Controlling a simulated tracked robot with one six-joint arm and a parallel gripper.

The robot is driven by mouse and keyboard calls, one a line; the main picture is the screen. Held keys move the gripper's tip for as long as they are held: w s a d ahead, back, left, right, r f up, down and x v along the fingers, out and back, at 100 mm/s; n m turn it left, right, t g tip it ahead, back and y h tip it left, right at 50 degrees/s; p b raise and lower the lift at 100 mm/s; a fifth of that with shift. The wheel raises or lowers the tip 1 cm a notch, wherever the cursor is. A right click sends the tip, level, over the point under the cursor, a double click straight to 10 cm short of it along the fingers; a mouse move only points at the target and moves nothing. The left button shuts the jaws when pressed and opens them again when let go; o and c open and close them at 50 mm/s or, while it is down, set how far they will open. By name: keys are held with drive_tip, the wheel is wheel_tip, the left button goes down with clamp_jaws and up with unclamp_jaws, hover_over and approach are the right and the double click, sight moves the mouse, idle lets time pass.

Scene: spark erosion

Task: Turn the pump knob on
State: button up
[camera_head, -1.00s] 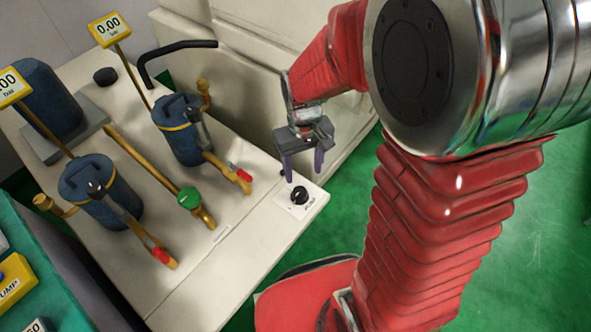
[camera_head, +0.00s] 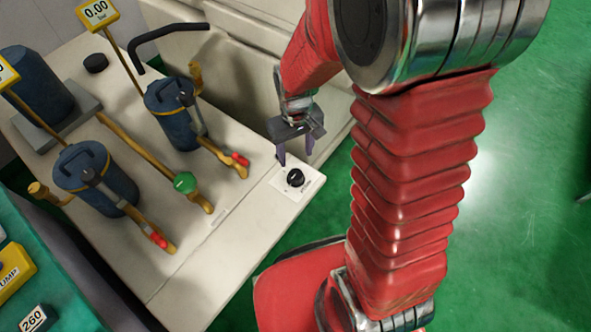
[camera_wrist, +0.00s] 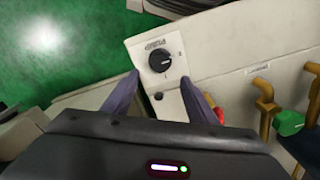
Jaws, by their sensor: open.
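The pump knob (camera_head: 295,178) is a round black knob on a small white plate at the right corner of the cream bench top. In the wrist view the knob (camera_wrist: 159,61) lies ahead of the fingertips, between their lines, with a small black button (camera_wrist: 158,96) on the plate below it. My gripper (camera_head: 295,158) is open and empty, its fingers pointing down, just behind the knob in the head view. The gripper (camera_wrist: 160,82) also shows in the wrist view, with its two purple-grey fingers apart. It does not appear to touch the knob.
Two blue filter housings (camera_head: 172,115) with yellow pipes and red-handled valves (camera_head: 158,240) stand left of the knob. A green valve handle (camera_head: 186,183) sits between them. A yellow gauge (camera_head: 98,11) reads 0.00. Bench top near the knob is clear.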

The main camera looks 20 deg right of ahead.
sight(295, 174)
wheel_tip(295, 174, down, 10)
drive_tip(key=shift+r, duration=0.1)
idle(0.5)
drive_tip(key=shift+c, duration=0.5)
drive_tip(key=c, duration=1)
drive_tip(key=shift+o, duration=0.2)
